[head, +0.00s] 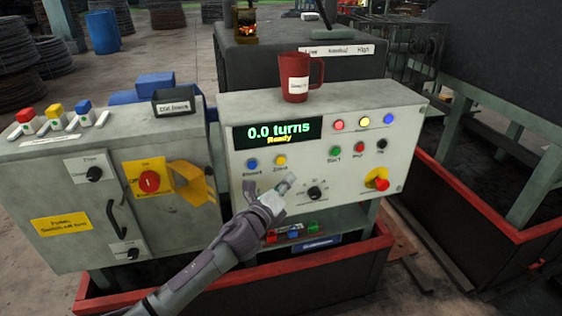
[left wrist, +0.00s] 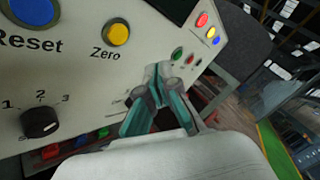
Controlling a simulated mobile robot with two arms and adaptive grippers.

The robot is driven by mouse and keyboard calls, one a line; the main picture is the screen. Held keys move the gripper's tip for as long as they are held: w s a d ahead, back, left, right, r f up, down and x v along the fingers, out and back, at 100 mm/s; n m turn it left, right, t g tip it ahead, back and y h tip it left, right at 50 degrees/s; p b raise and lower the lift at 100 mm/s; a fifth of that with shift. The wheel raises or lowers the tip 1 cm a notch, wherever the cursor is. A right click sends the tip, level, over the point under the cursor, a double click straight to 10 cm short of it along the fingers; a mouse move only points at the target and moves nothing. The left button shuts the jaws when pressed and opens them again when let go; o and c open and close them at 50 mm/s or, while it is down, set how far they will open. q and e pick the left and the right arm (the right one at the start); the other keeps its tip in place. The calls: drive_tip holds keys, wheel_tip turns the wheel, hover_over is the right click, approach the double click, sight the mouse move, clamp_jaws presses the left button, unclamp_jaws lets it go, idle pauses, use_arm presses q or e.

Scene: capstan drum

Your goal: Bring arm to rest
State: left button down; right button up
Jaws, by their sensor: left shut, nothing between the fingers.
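My left arm (head: 215,255) reaches up from the bottom of the head view to the front of the control panel (head: 225,160). My left gripper (head: 289,180) is shut and empty, in front of the panel just below the yellow Zero button (head: 280,160) and left of the black selector knob (head: 314,193). In the left wrist view the gripper's fingers (left wrist: 165,75) are together, with the yellow Zero button (left wrist: 117,33) and blue Reset button (left wrist: 32,10) beyond to the left. I cannot tell whether the fingertips touch the panel. My right gripper is not in view.
The display (head: 277,133) reads "0.0 turns" and "Ready". A dark red mug (head: 296,76) stands on top of the panel. A red emergency knob (head: 378,180) sits at its lower right. A grey cabinet (head: 70,180) stands left. Red-edged barriers (head: 330,257) run below.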

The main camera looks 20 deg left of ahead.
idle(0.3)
use_arm(q)
drive_tip(key=s+a+f+n+g+y, duration=0.2)
drive_tip(key=s+f+n, duration=0.15)
drive_tip(key=f, duration=0.85)
drive_tip(key=s+a+f+n+g+y, duration=0.1)
drive_tip(key=s+a+f+n+g, duration=0.3)
drive_tip(key=f, duration=0.7)
drive_tip(key=s+f+n+g, duration=0.1)
drive_tip(key=s+f+n, duration=0.25)
drive_tip(key=f, duration=0.45)
drive_tip(key=s+f+n+g, duration=0.1)
drive_tip(key=s+f+n, duration=0.2)
drive_tip(key=s+f, duration=0.35)
drive_tip(key=s+f+n+g+y, duration=0.1)
drive_tip(key=s+f+n+g, duration=0.5)
drive_tip(key=s+f, duration=1.2)
drive_tip(key=s+d+f+n+g, duration=0.1)
drive_tip(key=s+n, duration=0.2)
drive_tip(key=s, duration=0.8)
drive_tip(key=s+f+n+g+p, duration=0.1)
drive_tip(key=s+f+n+g, duration=0.1)
drive_tip(key=s, duration=1)
drive_tip(key=shift+d+f+n, duration=0.3)
drive_tip(key=shift+d+n, duration=0.1)
drive_tip(key=shift+n, duration=0.2)
drive_tip(key=c, duration=1.9)
unclamp_jaws()
